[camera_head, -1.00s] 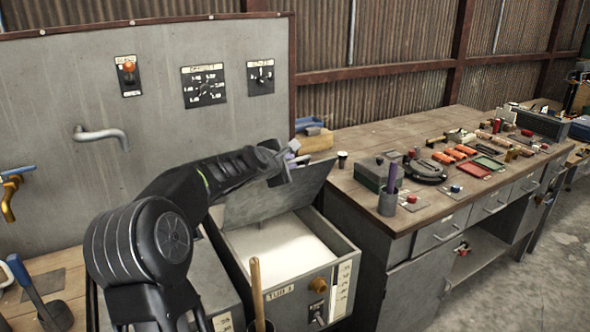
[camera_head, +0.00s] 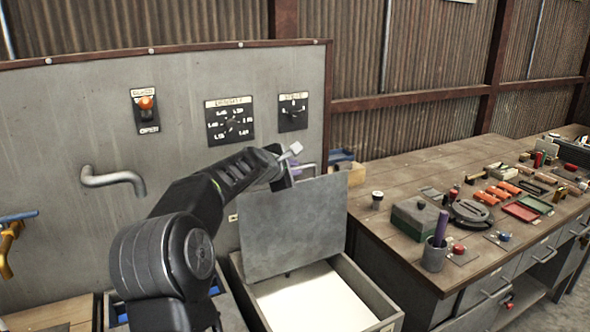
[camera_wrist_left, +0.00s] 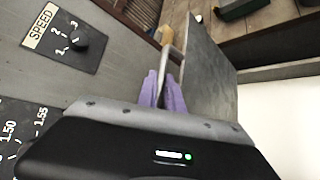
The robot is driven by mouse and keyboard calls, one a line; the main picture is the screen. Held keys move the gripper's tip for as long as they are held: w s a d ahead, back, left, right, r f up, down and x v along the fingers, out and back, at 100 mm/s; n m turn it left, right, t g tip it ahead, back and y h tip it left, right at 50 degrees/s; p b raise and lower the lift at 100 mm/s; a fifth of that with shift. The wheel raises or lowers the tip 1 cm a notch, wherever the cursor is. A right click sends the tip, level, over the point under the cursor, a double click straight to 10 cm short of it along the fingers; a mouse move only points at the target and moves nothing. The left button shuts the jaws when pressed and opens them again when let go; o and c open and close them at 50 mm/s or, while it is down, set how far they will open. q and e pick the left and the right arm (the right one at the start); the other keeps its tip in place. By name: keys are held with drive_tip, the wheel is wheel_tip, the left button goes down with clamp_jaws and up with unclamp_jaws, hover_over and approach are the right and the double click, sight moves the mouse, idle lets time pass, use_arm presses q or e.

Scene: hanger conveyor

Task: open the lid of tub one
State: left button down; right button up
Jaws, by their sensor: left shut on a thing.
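The lid of tub one (camera_head: 295,228) is a flat grey metal plate, raised to a steep angle above its box. The tub (camera_head: 378,297) is a grey box with a white inside showing below the lid. My left gripper (camera_head: 296,168) is at the lid's top edge. In the left wrist view its purple fingers (camera_wrist_left: 163,92) are shut on the lid's metal handle, beside the grey lid plate (camera_wrist_left: 208,75). The tub's front label is out of the head view. My right gripper is not in view.
A grey panel with a speed dial (camera_head: 292,112), a larger dial (camera_head: 230,121) and a bent pipe (camera_head: 113,181) stands behind the tub. A wooden workbench (camera_head: 400,170) with several tools is on the right, close to the tub.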

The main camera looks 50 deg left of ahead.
use_arm(q)
drive_tip(key=shift+a, duration=0.15)
drive_tip(key=c, duration=1.5)
unclamp_jaws()
drive_tip(key=shift+s+d+r+b, duration=0.15)
drive_tip(key=shift+s+d+b, duration=0.05)
drive_tip(key=shift+s+b, duration=0.3)
drive_tip(key=shift+b+v, duration=1.05)
drive_tip(key=shift+v, duration=2.25)
